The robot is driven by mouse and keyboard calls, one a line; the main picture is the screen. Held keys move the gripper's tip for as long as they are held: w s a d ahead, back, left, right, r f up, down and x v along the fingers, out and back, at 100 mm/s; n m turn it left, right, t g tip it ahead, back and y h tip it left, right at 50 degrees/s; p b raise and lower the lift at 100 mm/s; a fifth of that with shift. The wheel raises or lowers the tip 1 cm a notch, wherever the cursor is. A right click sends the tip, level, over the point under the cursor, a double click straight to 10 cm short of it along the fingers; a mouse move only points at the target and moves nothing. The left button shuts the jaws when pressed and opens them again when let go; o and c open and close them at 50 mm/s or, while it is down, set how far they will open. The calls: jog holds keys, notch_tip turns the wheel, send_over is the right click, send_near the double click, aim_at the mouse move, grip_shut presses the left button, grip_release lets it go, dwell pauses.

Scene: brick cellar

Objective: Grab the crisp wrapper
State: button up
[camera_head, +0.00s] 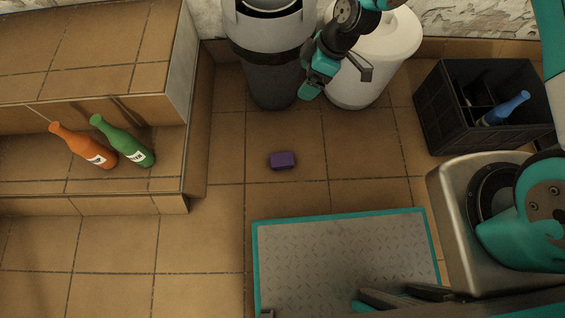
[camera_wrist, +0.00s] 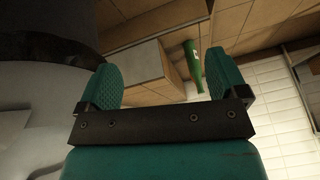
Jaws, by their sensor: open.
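A small purple block-like item (camera_head: 283,160) lies on the tiled floor in the head view, in front of the bins. It is the only thing I see that could be the crisp wrapper, but it is too small to be sure. My gripper (camera_head: 338,84) is raised near the two bins, above and to the right of the purple item in the picture. In the wrist view my gripper (camera_wrist: 162,75) is open, with nothing between its fingers. The purple item does not show in the wrist view.
A grey and black bin (camera_head: 270,70) and a white bin (camera_head: 388,55) stand at the back. A black crate (camera_head: 450,115) at right holds a blue bottle (camera_head: 507,107). Orange (camera_head: 82,146) and green (camera_head: 124,141) bottles lie on the left step. Floor around the purple item is clear.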

notch_tip(320, 180, down, 27)
jog(key=s+d+n+b, duration=0.1)
jog(key=s+n+b, duration=0.2)
jog(key=b, duration=1.2)
send_over(284, 159)
jog(key=d, duration=0.3)
notch_tip(284, 159, down, 11)
jog(key=shift+r, duration=0.15)
jog(key=b+x, duration=0.3)
jog(key=x, duration=0.1)
jog(key=b+x, duration=0.2)
jog(key=shift+a+b, duration=0.3)
jog(key=shift+a, duration=0.05)
jog(key=shift+r, duration=0.1)
jog(key=c, duration=1)
